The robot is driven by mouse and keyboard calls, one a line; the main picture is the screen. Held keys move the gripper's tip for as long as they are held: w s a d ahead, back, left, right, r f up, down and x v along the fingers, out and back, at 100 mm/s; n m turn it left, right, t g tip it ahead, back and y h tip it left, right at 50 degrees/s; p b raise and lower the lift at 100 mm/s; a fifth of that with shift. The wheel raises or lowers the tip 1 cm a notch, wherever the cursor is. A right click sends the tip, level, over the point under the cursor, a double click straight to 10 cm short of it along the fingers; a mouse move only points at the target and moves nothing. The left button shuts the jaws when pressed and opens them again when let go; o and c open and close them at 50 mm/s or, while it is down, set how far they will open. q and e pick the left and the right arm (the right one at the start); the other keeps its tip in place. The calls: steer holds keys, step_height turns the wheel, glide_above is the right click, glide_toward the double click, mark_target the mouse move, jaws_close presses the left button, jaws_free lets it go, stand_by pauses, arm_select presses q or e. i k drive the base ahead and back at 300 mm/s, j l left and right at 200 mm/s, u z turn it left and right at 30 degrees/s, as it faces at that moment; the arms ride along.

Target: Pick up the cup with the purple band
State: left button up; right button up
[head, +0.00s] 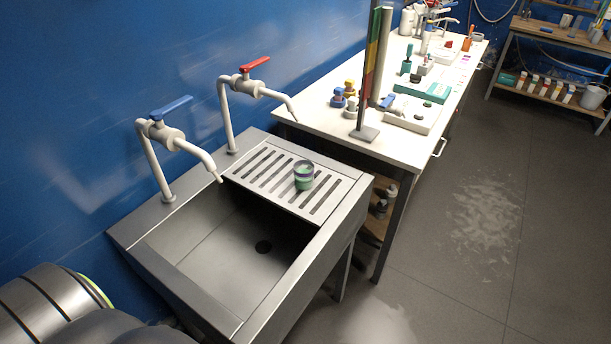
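A small cup (304,175) stands upright on the slotted draining rack (331,207) of the sink. It looks green with a dark purplish band near its top, and pale green shows at its mouth. Nothing touches it but the rack. Neither of my grippers is in view. Grey rounded parts at the bottom left seem to be my own arm.
The metal sink (240,328) has an empty basin. A blue-handled tap (172,135) and a red-handled tap (247,85) rise behind it. A white bench (318,128) with lab items and a tall striped post (371,75) stands beyond. The floor at right is clear.

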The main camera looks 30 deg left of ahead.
mark_target(304, 170)
steer(key=u, duration=0.45)
steer(key=i+l+u, duration=0.15)
steer(key=u, duration=0.3)
steer(key=i+l+u, duration=0.15)
steer(key=u, duration=0.3)
steer(key=i+l+u, duration=0.1)
steer(key=l+u, duration=0.15)
steer(key=u, duration=0.25)
steer(key=i+l+u, duration=0.1)
steer(key=l+u, duration=0.15)
steer(key=u, duration=0.2)
